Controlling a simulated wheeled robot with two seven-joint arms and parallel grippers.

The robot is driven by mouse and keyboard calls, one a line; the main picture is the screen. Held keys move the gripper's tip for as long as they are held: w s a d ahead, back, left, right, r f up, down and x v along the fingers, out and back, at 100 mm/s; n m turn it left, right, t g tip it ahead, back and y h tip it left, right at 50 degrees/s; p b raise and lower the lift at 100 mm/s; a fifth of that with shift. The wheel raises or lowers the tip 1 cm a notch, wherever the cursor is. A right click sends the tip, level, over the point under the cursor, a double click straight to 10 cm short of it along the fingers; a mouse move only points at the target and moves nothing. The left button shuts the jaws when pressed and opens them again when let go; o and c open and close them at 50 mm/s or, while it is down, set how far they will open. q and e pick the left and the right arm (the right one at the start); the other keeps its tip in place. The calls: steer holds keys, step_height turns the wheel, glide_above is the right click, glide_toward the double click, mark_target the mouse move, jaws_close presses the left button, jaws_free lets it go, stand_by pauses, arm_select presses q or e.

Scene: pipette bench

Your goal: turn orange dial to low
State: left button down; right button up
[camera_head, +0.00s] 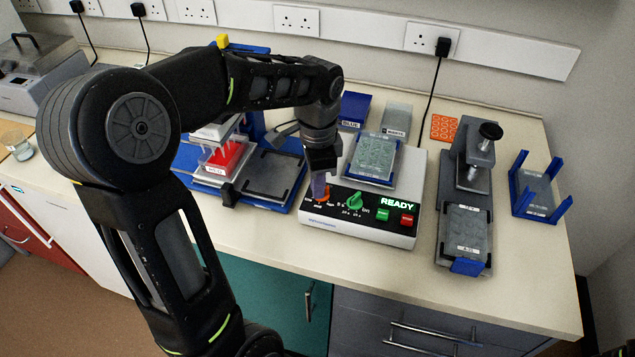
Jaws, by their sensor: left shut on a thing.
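The orange dial (323,196) is on the left of the front panel of a white and black machine (350,229). My left gripper (320,188) points down at the dial and is shut on it, covering much of it. The dial's pointer and the small labels around it are too small or hidden to read. A green dial (355,202) sits just to its right on the same panel. The panel display (397,204) reads READY. My right gripper is not in view.
A green button (383,215) and red button (407,220) are right of the dials. A plate (374,157) lies on the machine. A blue station with a red rack (222,160) stands left. A grey press (466,215) and blue-posted holder (537,190) stand right.

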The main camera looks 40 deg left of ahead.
arm_select(q)
steer(key=c, duration=1.5)
jaws_free()
steer(key=shift+c, duration=0.2)
steer(key=shift+r+b, duration=0.35)
steer(key=shift+r, duration=3.6)
